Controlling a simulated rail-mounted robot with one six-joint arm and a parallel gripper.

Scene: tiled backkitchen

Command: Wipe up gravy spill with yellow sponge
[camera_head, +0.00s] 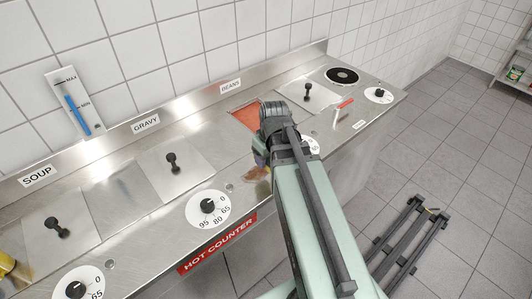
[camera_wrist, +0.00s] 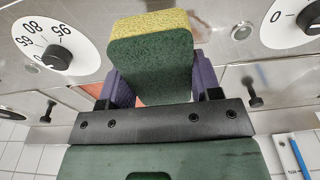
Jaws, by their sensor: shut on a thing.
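My gripper (camera_wrist: 157,82) is shut on the sponge (camera_wrist: 150,60), with a purple finger on each side. The sponge has a dark green face towards the wrist camera and a yellow layer (camera_wrist: 150,22) beyond it. In the head view my gripper (camera_head: 260,152) is low over the front part of the steel counter, right of the middle dial. My arm hides most of it and the sponge there. A small brownish patch (camera_head: 257,173) shows on the counter just below the gripper; I cannot tell whether it is gravy or a reflection, or whether the sponge touches the counter.
The steel counter (camera_head: 135,220) carries lids with black knobs (camera_head: 171,163) and white dials (camera_head: 208,208). An orange-red well (camera_head: 243,116) lies open below the BEANS label (camera_head: 231,84). A yellow object (camera_head: 6,264) is cut off at the left edge. A black rack (camera_head: 408,240) stands on the floor.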

